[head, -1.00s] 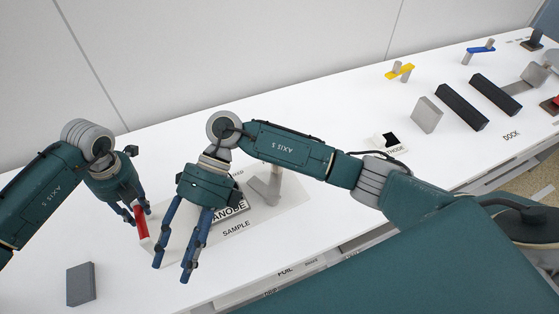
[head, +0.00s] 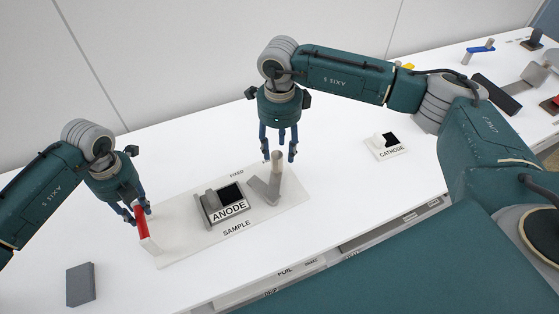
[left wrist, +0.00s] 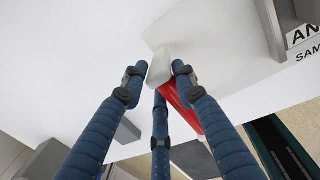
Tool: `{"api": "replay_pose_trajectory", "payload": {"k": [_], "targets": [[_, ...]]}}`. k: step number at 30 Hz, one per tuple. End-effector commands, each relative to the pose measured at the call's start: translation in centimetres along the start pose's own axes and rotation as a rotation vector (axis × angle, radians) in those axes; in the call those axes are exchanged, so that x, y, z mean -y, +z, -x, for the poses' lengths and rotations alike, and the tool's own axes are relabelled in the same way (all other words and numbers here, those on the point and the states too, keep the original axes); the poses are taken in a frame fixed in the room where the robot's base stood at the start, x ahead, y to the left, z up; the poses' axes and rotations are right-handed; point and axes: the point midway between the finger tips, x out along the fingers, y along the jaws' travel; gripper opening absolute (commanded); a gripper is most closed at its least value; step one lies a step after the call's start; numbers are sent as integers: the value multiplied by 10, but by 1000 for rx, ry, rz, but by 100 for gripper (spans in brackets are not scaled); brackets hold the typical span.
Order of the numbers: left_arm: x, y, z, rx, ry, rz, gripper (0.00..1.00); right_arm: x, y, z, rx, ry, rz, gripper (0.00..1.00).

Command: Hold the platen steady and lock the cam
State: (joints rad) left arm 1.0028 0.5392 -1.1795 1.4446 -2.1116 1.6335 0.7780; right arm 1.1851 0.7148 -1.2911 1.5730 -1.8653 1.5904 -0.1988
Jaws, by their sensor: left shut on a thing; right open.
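A white base plate (head: 175,256) marked SAMPLE lies on the table. In the left wrist view the white and red piece (left wrist: 182,108) sits between the fingers. A small block marked ANODE (head: 229,211), with a black square on top, sits mid-plate beside a grey upright. A grey lever with a round post (head: 276,166), seemingly the cam, stands at the plate's right. My right gripper (head: 278,152) is open, pointing down around or just above the post top.
A CATHODE card (head: 386,146) with a black piece lies further right. A loose grey block (head: 81,284) lies at the front left. Black bars (head: 496,96) and a blue lever (head: 481,47) are at the far right. The table behind the plate is clear.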

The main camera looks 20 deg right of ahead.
Motion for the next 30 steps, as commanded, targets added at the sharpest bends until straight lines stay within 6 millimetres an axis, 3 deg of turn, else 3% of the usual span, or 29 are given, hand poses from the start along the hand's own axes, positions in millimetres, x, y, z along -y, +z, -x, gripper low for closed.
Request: {"api": "replay_pose_trajectory", "payload": {"k": [3, 9, 22, 29, 30], "targets": [[1, 1, 0, 3, -3, 7, 0, -1, 0, -25, -2, 3, 0, 45], [1, 1, 0, 3, -2, 7, 0, -1, 0, -53, 0, 2, -2, 45], [0, 1, -1, 3, -2, 7, 0, -1, 1, -63, 1, 1, 0, 45], [0, 1, -1, 4, -1, 8, 0, -2, 1, -63, 2, 3, 0, 2], [0, 1, -1, 4, -1, 8, 0, -2, 1, -63, 2, 4, 1, 0]]}}
